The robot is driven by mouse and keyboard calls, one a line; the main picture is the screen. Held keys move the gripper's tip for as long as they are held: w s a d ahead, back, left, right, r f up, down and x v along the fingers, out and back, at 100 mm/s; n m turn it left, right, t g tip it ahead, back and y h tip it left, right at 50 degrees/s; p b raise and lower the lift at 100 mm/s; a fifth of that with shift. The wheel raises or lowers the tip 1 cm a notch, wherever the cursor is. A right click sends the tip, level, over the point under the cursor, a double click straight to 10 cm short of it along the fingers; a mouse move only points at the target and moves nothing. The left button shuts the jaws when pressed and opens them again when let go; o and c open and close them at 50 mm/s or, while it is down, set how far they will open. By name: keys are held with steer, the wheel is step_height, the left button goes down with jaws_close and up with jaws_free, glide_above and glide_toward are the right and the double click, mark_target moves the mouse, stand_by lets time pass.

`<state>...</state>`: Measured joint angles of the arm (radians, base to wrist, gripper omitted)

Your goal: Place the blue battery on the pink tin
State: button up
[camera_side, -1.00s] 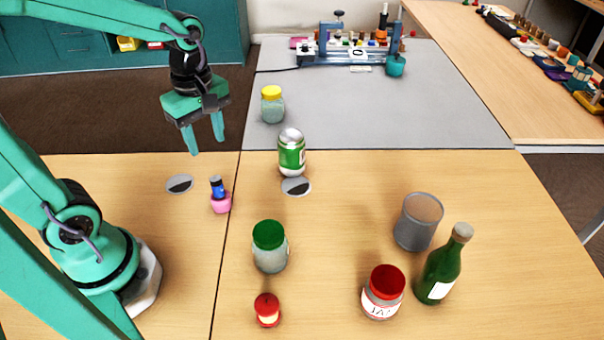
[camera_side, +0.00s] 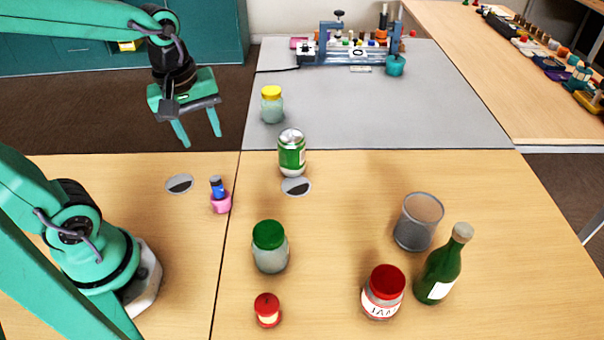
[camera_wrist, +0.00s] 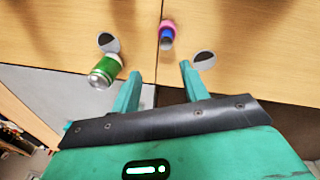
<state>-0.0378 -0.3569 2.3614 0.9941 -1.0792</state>
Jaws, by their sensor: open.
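The blue battery (camera_side: 217,187) stands upright on the pink tin (camera_side: 221,204), left of the table seam in the side view. In the wrist view the battery (camera_wrist: 166,42) and the pink tin (camera_wrist: 167,24) show near the top, beyond the fingers. My gripper (camera_side: 201,141) is open and empty, raised up and behind the tin, clear of it. It also shows in the wrist view (camera_wrist: 158,78), with nothing between its fingers.
A green can (camera_side: 291,154), a green-lidded jar (camera_side: 269,248), a small red-topped item (camera_side: 267,310), a red-lidded jar (camera_side: 384,292), a grey cup (camera_side: 418,222) and a green bottle (camera_side: 443,266) stand on the table. A yellow-lidded jar (camera_side: 272,105) stands on the grey surface.

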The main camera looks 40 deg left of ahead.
steer(key=s+r+m+t, duration=0.1)
steer(key=m, duration=0.3)
steer(key=s+r+m+t, duration=0.1)
steer(key=r+m, duration=0.1)
steer(key=m, duration=0.2)
steer(key=s+d+r+m+t, duration=0.1)
steer(key=m+t, duration=0.1)
steer(key=m, duration=0.2)
steer(key=shift+s+r+m, duration=0.2)
steer(key=shift+r+m, duration=0.1)
steer(key=shift+m, duration=0.1)
